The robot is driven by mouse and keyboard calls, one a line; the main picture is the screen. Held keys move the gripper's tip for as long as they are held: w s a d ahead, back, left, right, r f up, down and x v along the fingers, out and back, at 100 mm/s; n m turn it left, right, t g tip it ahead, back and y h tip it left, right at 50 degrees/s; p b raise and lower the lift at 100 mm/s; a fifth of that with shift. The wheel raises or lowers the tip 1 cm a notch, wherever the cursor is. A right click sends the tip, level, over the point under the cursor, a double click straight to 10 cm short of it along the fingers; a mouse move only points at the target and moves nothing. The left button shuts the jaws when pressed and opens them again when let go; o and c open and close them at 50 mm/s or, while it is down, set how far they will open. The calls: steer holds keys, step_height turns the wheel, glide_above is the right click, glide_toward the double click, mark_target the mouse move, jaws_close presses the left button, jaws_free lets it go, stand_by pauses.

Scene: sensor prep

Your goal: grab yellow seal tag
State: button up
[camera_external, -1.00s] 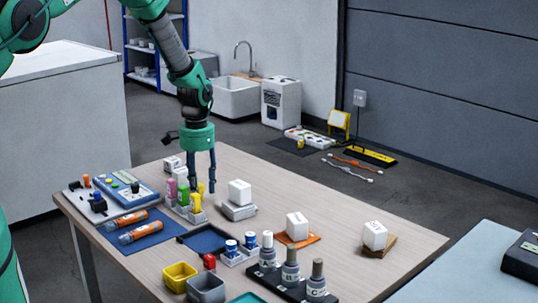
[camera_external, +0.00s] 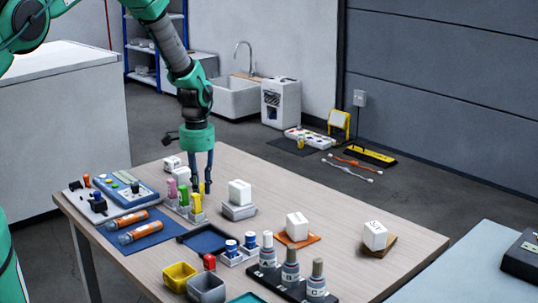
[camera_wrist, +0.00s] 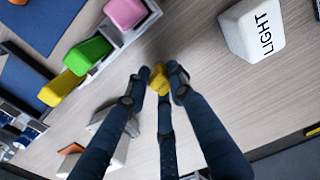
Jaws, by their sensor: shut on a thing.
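My gripper (camera_external: 203,188) reaches down to the wooden table, just right of a rack of coloured pieces. In the wrist view, my gripper (camera_wrist: 158,76) has its dark fingertips closed around a small yellow piece (camera_wrist: 158,85), which looks like the yellow seal tag. The fingers hide part of it. It shows as a thin yellow patch in the external view (camera_external: 201,187). Another yellow piece (camera_wrist: 63,88) sits in the rack beside a green one (camera_wrist: 88,55) and a pink one (camera_wrist: 125,12). I cannot tell whether the held piece touches the table.
A white block marked LIGHT (camera_wrist: 262,30) stands apart at upper right in the wrist view. A white block on a grey base (camera_external: 240,192) stands right of my gripper. A dark blue tray (camera_external: 205,240) and yellow bin (camera_external: 179,276) lie nearer the front.

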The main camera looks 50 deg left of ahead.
steer(key=shift+o, duration=0.2)
steer(key=shift+r, duration=5)
steer(key=shift+a, duration=0.15)
